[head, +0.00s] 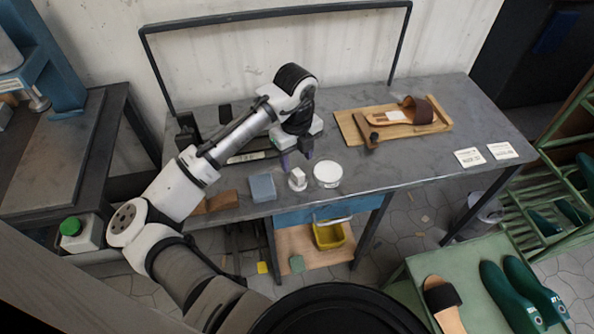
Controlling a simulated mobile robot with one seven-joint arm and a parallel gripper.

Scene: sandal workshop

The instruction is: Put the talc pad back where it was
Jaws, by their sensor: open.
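A small white piece with an upright block-like grip on a round base, which looks like the talc pad (298,180), stands on the grey workbench near its front edge. A round white dish or lid (328,174) sits just right of it. My gripper (297,158) is open, pointing down behind and above the white piece, with its two purple-tipped fingers apart. Nothing shows between the fingers. A blue-grey block (262,187) lies to the left of the white piece. I cannot tell the gripper's exact height above the bench.
A sandal (400,113) lies on a wooden board (436,127), with a hammer-like tool (371,141) at its left end. Two white cards (468,157) (503,151) lie at the right. A brown piece (222,201) is at the front left. Bare bench (410,165) lies right of the dish.

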